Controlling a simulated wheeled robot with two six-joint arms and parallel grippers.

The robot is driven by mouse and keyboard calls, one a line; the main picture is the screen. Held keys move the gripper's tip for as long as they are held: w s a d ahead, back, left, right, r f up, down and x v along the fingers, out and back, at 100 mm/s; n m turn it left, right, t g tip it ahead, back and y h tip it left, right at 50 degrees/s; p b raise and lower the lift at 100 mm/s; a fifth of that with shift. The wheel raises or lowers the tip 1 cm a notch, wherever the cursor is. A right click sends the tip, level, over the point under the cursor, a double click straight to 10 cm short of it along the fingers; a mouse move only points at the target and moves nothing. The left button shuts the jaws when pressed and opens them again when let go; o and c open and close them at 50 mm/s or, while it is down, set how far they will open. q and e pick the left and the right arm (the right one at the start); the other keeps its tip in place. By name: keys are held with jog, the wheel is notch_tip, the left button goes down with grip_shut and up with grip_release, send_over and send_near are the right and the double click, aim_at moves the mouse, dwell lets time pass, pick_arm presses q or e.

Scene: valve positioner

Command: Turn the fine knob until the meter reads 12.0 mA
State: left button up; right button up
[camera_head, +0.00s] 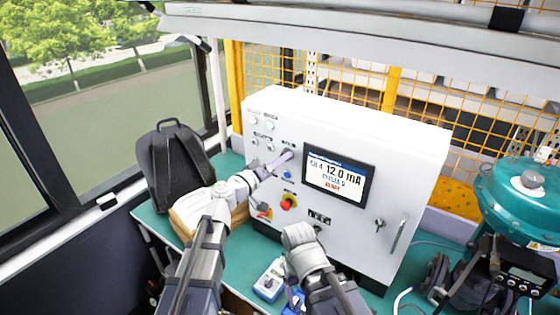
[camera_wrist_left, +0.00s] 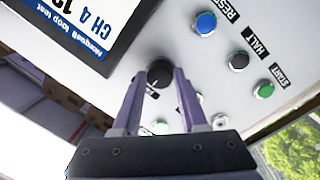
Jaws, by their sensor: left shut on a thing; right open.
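A white cabinet (camera_head: 372,150) stands on the bench with a dark-framed screen (camera_head: 338,178), which reads CH 4 and 12.0 mA; its smaller lines are too small to read surely. My left gripper (camera_head: 288,156) is at the panel just left of the screen. In the left wrist view its two purple fingers (camera_wrist_left: 166,76) are shut on a round black knob (camera_wrist_left: 159,72), taken as the fine knob. The knob's label is mostly hidden by the fingers. My right gripper (camera_head: 293,285) is open, low in front of the cabinet, partly hidden by its own arm.
A blue button (camera_wrist_left: 204,24), black button (camera_wrist_left: 238,61) and green button (camera_wrist_left: 264,90) sit near the knob. A red knob (camera_head: 288,202) is lower on the panel. A blue-white handheld device (camera_head: 270,281) is beside my right gripper. A backpack (camera_head: 177,165) stands left, a teal machine (camera_head: 520,200) right.

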pick_arm(q)
grip_shut()
jog(key=n+t+b, duration=0.1)
jog(key=n+b, duration=0.1)
jog(key=n, duration=1)
dwell(0.4)
jog(key=shift+n, duration=0.3)
jog(key=o, duration=0.7)
grip_release()
